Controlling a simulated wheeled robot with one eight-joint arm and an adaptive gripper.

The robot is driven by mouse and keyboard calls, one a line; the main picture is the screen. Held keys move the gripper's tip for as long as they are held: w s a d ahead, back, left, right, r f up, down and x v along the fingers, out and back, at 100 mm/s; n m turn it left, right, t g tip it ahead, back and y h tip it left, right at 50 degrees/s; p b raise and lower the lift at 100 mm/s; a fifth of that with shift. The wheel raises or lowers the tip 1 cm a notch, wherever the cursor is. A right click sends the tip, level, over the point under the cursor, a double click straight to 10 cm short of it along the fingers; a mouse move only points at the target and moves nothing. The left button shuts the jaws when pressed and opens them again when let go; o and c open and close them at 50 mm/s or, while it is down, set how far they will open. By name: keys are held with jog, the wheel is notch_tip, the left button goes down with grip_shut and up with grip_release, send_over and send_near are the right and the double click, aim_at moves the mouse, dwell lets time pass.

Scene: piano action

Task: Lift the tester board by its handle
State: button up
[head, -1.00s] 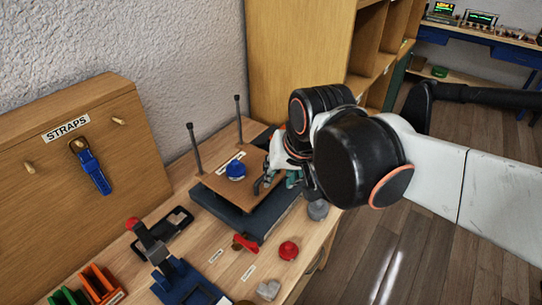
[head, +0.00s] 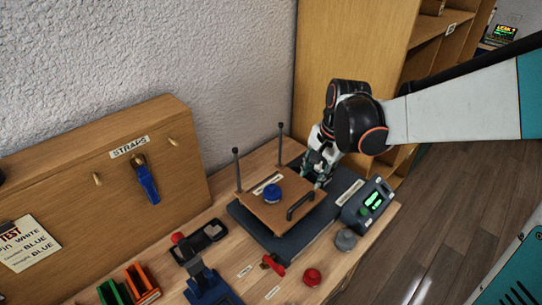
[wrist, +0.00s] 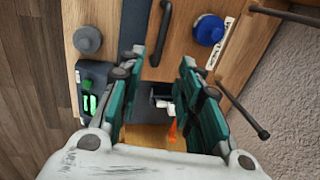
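The tester board is a brown wooden plate (head: 268,212) with a blue knob (head: 273,193) and a black bar handle (head: 300,203), lying flat over a dark base (head: 247,228). My gripper (head: 318,172) is above the board's back right corner, apart from the handle. In the wrist view the fingers (wrist: 162,57) are spread with nothing between them. The handle (wrist: 163,30) stands beyond the fingertips, and the blue knob (wrist: 209,29) is to its right.
Two dark upright posts (head: 238,173) stand at the board's back left. A dark device with green displays (head: 369,203) and a grey knob (head: 346,240) are to its right. A red knob (head: 312,277) and a red-handled clamp (head: 272,264) lie in front. A wooden cabinet (head: 345,45) stands behind.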

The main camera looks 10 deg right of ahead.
aim_at(304, 198)
jog(key=f+b, duration=0.1)
jog(key=f, duration=0.3)
jog(key=w+a+f+b, duration=0.1)
jog(key=f, duration=0.3)
jog(key=w+f+b, duration=0.1)
jog(key=f, duration=0.3)
jog(key=shift+a, duration=0.2)
jog(key=shift+r, duration=0.1)
jog(key=shift+c, duration=0.2)
grip_shut()
